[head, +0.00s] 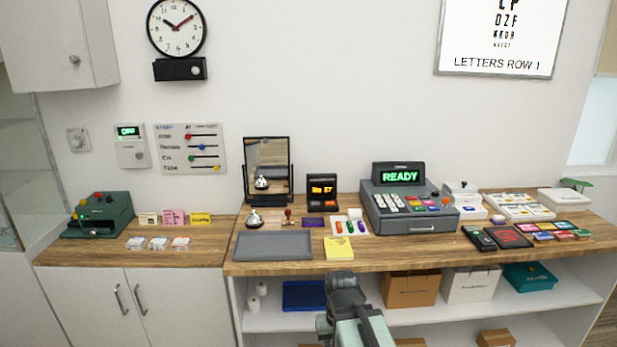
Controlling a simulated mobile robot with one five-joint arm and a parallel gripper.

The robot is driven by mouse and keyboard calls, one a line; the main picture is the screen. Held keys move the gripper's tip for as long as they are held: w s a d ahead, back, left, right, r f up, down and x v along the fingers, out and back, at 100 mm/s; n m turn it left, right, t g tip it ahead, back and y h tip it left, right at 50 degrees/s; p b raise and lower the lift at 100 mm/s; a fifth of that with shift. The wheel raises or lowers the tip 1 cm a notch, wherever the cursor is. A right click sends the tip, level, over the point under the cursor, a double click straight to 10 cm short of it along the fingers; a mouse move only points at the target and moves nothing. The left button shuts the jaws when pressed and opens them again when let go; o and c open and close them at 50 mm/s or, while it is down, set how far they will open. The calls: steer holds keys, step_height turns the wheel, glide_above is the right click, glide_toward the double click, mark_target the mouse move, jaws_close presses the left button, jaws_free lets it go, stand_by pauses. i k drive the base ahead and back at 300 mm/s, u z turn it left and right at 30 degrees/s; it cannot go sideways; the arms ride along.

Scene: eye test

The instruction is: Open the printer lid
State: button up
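A small white device (461,193), which looks like the printer, stands on the wooden counter just right of the grey cash register. It is small in view, and I cannot tell whether its lid is open or shut. My gripper (342,278) is dark and shows at the bottom middle, in front of the counter's front edge. It is well to the left of the white device, apart from it and nearer to me. Its fingers are too unclear to tell whether they are open, and I see nothing held in it.
The cash register (408,200) reads READY and stands left of the white device. White trays of cards (519,206) lie to its right. A card reader (479,238) and dark pads lie in front. A yellow notepad (339,248) and grey tray (272,246) lie near the counter's front edge.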

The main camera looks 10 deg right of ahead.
mark_target(461, 185)
steer(key=i, duration=0.85)
steer(key=z, duration=3.15)
steer(key=i, duration=1.85)
steer(key=u, duration=3)
steer(key=i, duration=0.4)
steer(key=u, duration=0.05)
